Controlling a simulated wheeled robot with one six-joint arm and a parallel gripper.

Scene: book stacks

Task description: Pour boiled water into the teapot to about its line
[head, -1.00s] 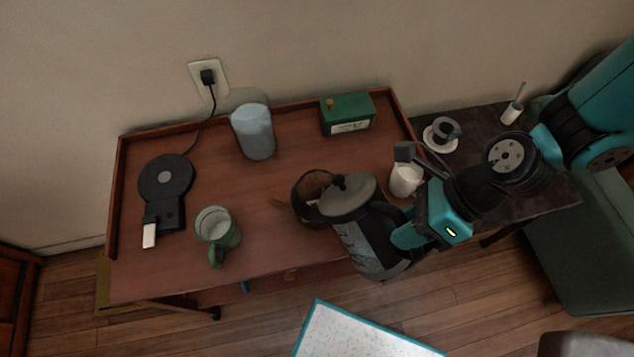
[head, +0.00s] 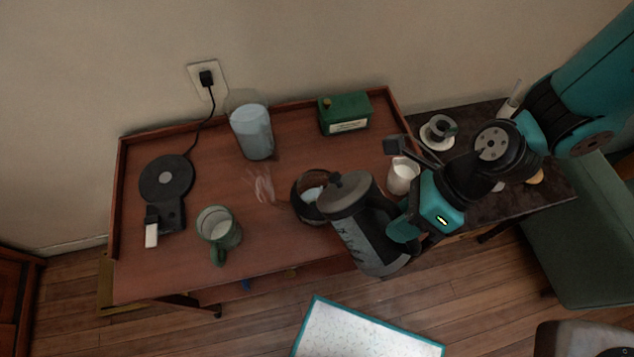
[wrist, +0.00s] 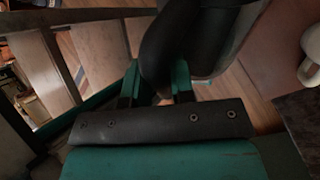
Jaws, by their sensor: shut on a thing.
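My gripper (head: 408,228) is shut on the handle of a grey and black kettle (head: 365,235). The kettle is tilted, its lidded top leaning up and left over the right side of the teapot (head: 299,205). The teapot is dark brown and round, standing on the wooden tray table. A pale patch shows inside its opening; I cannot make out its line or the water level. The kettle hides the teapot's right side. In the wrist view, the gripper's fingers (wrist: 157,88) close around the dark kettle handle (wrist: 158,55).
A green mug (head: 218,235) and a black kettle base (head: 167,180) stand left. A blue-grey canister (head: 252,132) and green tin (head: 345,114) stand at the back. A white jug (head: 402,177) is close to the kettle's right. A cup on a saucer (head: 436,144) sits on the dark side table.

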